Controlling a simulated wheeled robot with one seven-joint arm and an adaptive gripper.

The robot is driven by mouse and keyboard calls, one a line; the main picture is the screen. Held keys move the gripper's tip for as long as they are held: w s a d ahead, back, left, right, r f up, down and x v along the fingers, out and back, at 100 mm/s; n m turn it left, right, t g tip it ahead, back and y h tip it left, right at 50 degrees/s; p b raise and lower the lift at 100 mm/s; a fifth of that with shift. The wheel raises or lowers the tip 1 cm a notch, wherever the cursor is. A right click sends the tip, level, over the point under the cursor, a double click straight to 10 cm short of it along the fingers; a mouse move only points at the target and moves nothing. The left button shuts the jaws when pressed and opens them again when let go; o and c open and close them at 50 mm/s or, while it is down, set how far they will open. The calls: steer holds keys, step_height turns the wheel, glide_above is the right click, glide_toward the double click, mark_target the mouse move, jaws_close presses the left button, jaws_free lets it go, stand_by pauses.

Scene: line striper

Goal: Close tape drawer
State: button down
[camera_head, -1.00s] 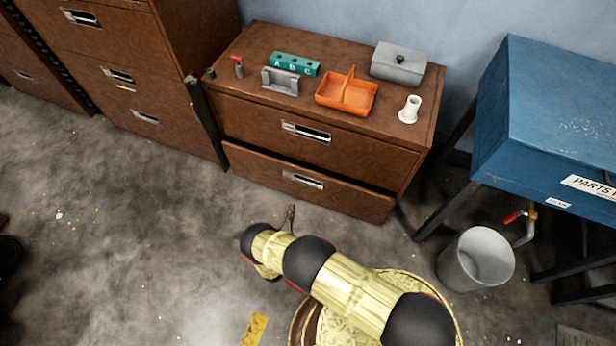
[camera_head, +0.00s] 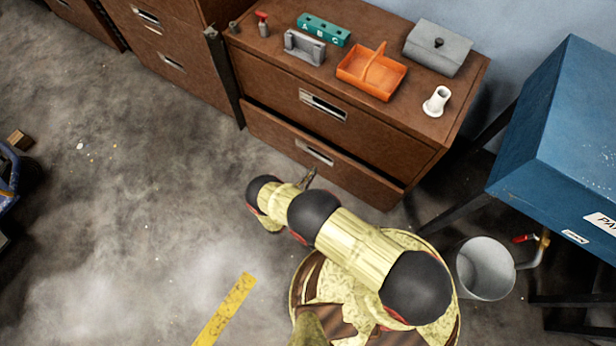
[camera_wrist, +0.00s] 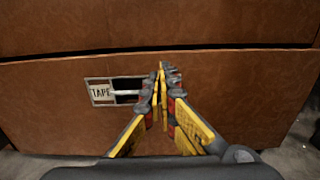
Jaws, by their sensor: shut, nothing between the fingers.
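The tape drawer (camera_head: 345,178) is the lower drawer of the brown wooden cabinet. In the head view its front stands out a little from the cabinet, below the upper drawer (camera_head: 290,100). In the wrist view the drawer front (camera_wrist: 50,115) fills the lower half, with a label reading TAPE and a recessed handle (camera_wrist: 115,91). My gripper (camera_wrist: 162,68) is shut and empty in front of the drawer, its tips just right of the handle. In the head view my gripper (camera_head: 309,176) is small and near the drawer front; I cannot tell whether it touches.
On the cabinet top stand an orange tray (camera_head: 352,72), a grey lidded box (camera_head: 438,46), a white holder (camera_head: 437,101) and a teal block (camera_head: 324,29). A blue parts cabinet (camera_head: 560,140) and a grey bin (camera_head: 484,270) are at right. Floor at left is mostly clear.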

mark_target(326, 152)
steer(key=b+x, duration=0.2)
steer(key=x, duration=0.5)
steer(key=shift+w+d+f, duration=0.1)
steer(key=shift+w+d, duration=0.45)
steer(key=shift+w, duration=0.2)
steer(key=shift+x, duration=1.35)
steer(key=shift+a, duration=0.1)
